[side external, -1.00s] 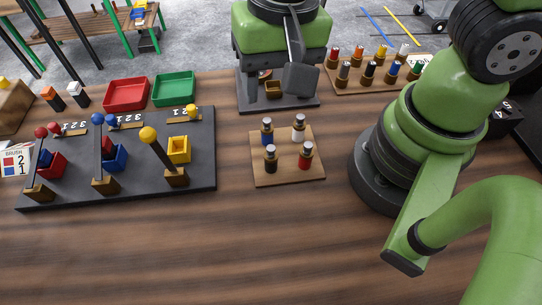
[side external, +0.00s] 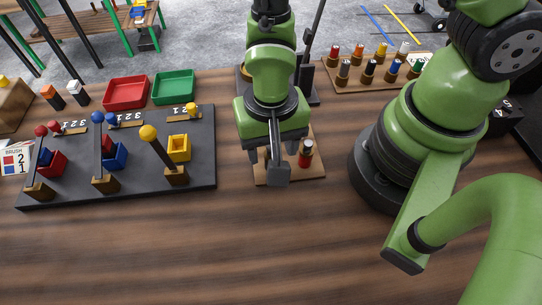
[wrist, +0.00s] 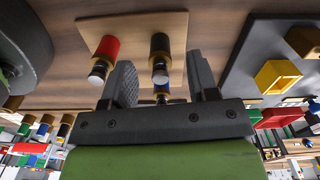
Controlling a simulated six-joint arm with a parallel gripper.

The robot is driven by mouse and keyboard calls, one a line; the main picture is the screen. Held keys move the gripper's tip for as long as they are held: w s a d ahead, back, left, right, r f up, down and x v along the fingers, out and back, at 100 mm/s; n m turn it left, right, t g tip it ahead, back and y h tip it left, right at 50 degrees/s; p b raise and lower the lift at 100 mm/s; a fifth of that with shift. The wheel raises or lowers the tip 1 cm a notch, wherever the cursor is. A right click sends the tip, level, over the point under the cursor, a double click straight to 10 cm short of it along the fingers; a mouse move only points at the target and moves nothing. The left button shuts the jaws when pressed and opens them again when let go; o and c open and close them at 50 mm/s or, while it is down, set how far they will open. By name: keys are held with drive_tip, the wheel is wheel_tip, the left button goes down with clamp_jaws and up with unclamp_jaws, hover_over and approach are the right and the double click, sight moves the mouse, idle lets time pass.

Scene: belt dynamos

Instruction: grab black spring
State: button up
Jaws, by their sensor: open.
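The black spring (wrist: 159,55) is a black cylinder with a brass and silver end on a small wooden board (wrist: 180,20). In the wrist view it lies between the fingers of my gripper (wrist: 161,68), which are open with a gap on each side. A red spring (wrist: 105,52) is just outside the left finger. In the side view my gripper (side external: 265,168) is low over the board's left part and mostly hides the black spring. The red spring (side external: 306,153) stands clear to the right.
A black panel (side external: 205,150) with levers and small bins is to the left. Red (side external: 125,94) and green (side external: 174,88) trays sit behind it. A rack (side external: 345,86) of several similar cylinders is at the back right. The front table (side external: 200,250) is clear.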

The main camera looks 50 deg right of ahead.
drive_tip(key=shift+f, duration=0.85)
clamp_jaws()
drive_tip(key=shift+r, duration=0.15)
